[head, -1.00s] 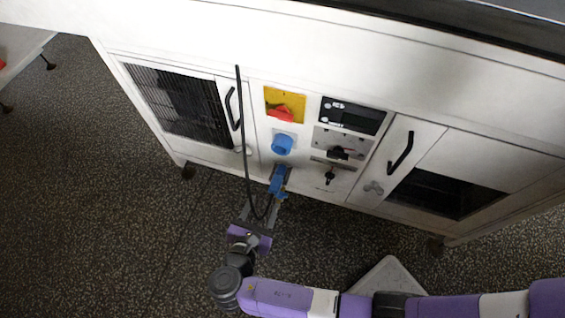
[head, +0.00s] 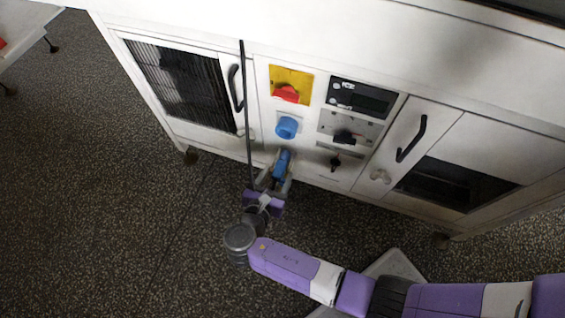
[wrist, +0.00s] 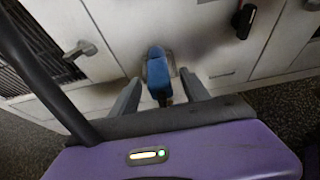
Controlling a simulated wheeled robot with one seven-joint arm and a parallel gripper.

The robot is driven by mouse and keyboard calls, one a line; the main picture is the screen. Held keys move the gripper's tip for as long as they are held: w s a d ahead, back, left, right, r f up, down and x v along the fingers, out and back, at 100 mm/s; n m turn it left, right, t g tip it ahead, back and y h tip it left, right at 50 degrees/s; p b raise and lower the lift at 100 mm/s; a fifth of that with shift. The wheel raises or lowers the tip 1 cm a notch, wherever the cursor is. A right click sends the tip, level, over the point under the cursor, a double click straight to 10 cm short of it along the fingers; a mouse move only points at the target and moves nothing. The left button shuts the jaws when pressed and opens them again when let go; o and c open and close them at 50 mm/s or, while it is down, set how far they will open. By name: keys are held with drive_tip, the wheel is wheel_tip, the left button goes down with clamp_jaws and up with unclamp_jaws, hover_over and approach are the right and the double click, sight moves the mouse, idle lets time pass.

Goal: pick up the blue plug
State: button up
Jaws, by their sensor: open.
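The blue plug (head: 283,163) is low on the front of the white cabinet, just below the round blue socket (head: 287,127). In the wrist view the blue plug (wrist: 158,76) stands upright between my two fingers, with a gap visible on each side. My gripper (head: 275,182) is open around its lower part; it also shows in the wrist view (wrist: 160,95). The plug's lower end is hidden by my gripper. I cannot tell what supports the plug.
A red switch (head: 287,93) is above the socket. Door handles (head: 411,138) stick out. Dark speckled floor (head: 110,210) is free at left.

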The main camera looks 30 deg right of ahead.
clamp_jaws()
drive_tip(key=shift+r, duration=0.1)
idle(0.3)
